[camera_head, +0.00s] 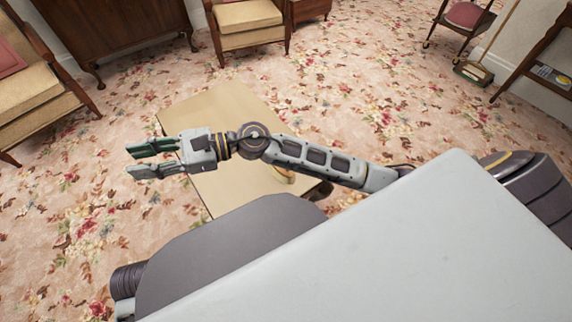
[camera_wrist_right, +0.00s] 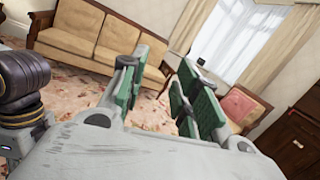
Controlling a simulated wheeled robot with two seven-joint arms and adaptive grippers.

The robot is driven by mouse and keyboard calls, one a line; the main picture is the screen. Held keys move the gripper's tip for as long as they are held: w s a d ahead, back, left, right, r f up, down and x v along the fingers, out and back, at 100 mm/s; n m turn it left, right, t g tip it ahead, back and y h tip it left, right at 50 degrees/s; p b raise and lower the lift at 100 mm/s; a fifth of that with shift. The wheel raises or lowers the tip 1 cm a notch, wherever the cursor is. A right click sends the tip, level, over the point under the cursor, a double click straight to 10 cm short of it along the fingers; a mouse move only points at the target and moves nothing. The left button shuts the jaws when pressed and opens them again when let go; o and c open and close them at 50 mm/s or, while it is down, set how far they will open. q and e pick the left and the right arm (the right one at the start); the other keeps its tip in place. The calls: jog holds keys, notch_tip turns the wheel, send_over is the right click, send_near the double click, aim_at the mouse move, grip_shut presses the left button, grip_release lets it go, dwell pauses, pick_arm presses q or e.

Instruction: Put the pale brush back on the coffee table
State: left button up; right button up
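The wooden coffee table (camera_head: 228,102) stands in front of me in the head view. My right gripper (camera_head: 138,158) is above its left edge, with its green-padded fingers apart. In the right wrist view the gripper (camera_wrist_right: 160,80) is open, with nothing between the fingers. I cannot make out the pale brush for certain. A small yellowish object (camera_head: 284,174) shows at the table's near right part, partly hidden behind my right forearm; I cannot tell what it is. My left gripper is not in view.
A cushioned armchair (camera_head: 246,17) stands beyond the table, and a sofa (camera_head: 28,92) is at the left. A long-handled pan (camera_head: 474,71) stands by the right wall near a shelf (camera_head: 545,75). The flowered carpet right of the table is clear.

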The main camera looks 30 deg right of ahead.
jog(key=w+d+r+m+t+h, duration=0.1)
jog(key=w+d+m+t+h, duration=0.25)
jog(key=m+t, duration=0.55)
jog(key=w+d+r+m+t+h, duration=0.15)
jog(key=w+d+m+t, duration=0.3)
jog(key=m, duration=0.75)
jog(key=w+d+f+m+t+h, duration=0.25)
jog(key=d+f+m+h, duration=0.4)
jog(key=m, duration=0.35)
jog(key=s+d+f+m+g+h, duration=0.3)
jog(key=d+f+m+g+h, duration=0.5)
jog(key=f+m, duration=0.5)
jog(key=s+d+f+m+g, duration=0.1)
jog(key=s+f, duration=0.2)
jog(key=f, duration=0.1)
jog(key=s+d+f+m+g, duration=0.1)
jog(key=s+f+m+g, duration=0.1)
jog(key=s+f, duration=0.2)
jog(key=s+d+f+m+g+y, duration=0.1)
jog(key=s+d+f+m, duration=0.1)
jog(key=s+f, duration=0.2)
jog(key=shift+s+d, duration=0.1)
jog(key=shift+s, duration=0.05)
jog(key=s+f+m+g, duration=0.3)
jog(key=s, duration=0.5)
jog(key=shift+s+f+g+y, duration=0.15)
jog(key=shift+f+g+y, duration=0.15)
jog(key=shift+g+y, duration=0.1)
jog(key=shift+d, duration=0.2)
